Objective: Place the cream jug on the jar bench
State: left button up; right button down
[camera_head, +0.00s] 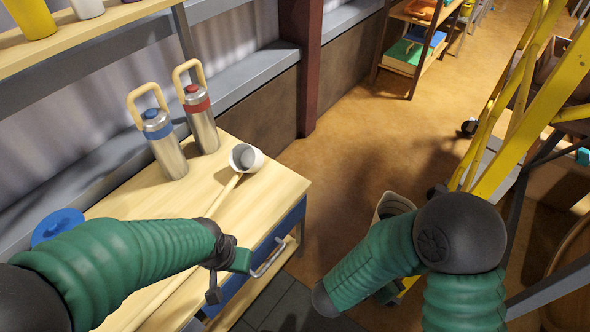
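A small white-cream cup (246,158) with a grey inside lies tipped on the pale wooden bench (285,184). A long thin wooden handle runs from it toward the lower left, so it looks like a dipper. A cream-rimmed vessel (393,203) shows past the bench, mostly hidden by my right arm; I cannot tell which of the two is the jug. My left gripper (228,278) is at the bench's front edge near the drawer handle, its fingers apart with nothing seen between them.
Two steel flasks, one blue-topped (164,142) and one red-topped (201,118), stand at the bench's back. A blue lid (58,226) is at left. Yellow ladder-like rails (512,120) rise at right. Open floor (345,150) lies beyond the bench.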

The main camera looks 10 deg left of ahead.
aim_at(139, 204)
jog(key=k+u, duration=0.15)
jog(key=u, duration=0.2)
jog(key=k+u, duration=0.1)
jog(key=u, duration=0.25)
jog(key=k+j+u, duration=0.1)
jog(key=u, duration=0.3)
jog(key=l+u, duration=0.15)
jog(key=u, duration=0.3)
jog(key=l+u, duration=0.1)
jog(key=u, duration=0.4)
jog(key=l+u, duration=0.15)
jog(key=u, duration=0.3)
